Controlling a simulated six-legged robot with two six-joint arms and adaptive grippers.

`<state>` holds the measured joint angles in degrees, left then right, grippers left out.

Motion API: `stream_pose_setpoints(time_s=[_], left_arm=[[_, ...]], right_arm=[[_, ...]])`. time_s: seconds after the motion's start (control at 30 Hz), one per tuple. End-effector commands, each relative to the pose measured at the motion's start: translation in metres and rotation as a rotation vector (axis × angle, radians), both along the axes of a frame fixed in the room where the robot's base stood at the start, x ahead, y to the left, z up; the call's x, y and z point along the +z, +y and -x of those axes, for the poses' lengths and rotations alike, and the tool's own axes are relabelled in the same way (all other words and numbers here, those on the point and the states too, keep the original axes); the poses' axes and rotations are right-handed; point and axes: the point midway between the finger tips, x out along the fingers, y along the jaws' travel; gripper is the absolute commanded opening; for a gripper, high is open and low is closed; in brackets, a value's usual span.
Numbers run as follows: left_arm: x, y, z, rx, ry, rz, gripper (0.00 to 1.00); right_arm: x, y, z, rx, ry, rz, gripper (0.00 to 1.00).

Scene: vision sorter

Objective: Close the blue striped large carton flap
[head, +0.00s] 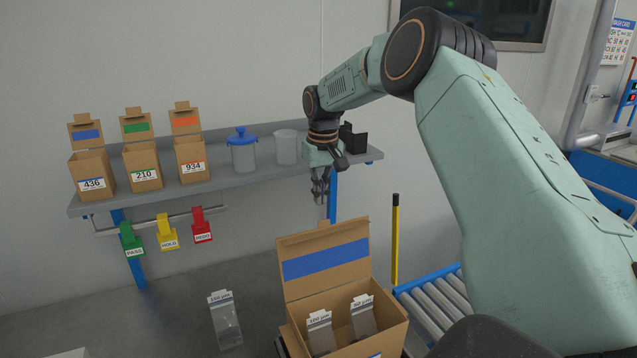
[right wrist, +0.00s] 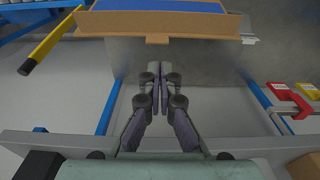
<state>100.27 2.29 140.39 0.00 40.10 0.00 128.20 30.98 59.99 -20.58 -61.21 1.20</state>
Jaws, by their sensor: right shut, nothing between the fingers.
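The large carton (head: 391,335) stands open at the bottom centre of the head view. Its flap (head: 290,287) with a wide blue stripe is raised and leans slightly back. The flap also shows at the top of the right wrist view (right wrist: 95,23), with its tab towards my fingers. My right gripper (head: 321,197) is shut and empty, pointing down behind and above the flap's top edge, apart from it. Its closed fingers show in the right wrist view (right wrist: 159,80). Two labelled clear pouches (head: 321,335) stand inside the carton. My left gripper is not in view.
A grey shelf (head: 215,194) behind holds small open cartons (head: 143,167), a blue-lidded jar (head: 242,153) and a clear cup (head: 286,147). Coloured tags (head: 168,233) hang below it. A yellow post (head: 395,240) and roller conveyor (head: 437,302) stand right of the carton. A pouch (head: 225,320) is at left.

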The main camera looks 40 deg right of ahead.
Motion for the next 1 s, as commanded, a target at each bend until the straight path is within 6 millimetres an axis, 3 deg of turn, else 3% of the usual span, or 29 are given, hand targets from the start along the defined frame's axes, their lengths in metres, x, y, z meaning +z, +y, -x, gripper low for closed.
stream_pose_setpoints(time_s=[0.13, 0.33, 1.0], left_arm=[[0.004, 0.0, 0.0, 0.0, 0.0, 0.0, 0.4], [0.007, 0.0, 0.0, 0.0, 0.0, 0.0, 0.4], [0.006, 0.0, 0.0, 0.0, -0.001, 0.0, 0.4]], right_arm=[[-0.026, -0.001, -0.001, 0.0, 0.003, 0.001, 0.0], [-0.048, -0.001, -0.004, 0.0, 0.002, 0.0, 0.0], [-0.054, -0.001, -0.009, 0.0, -0.004, 0.002, 0.0]])
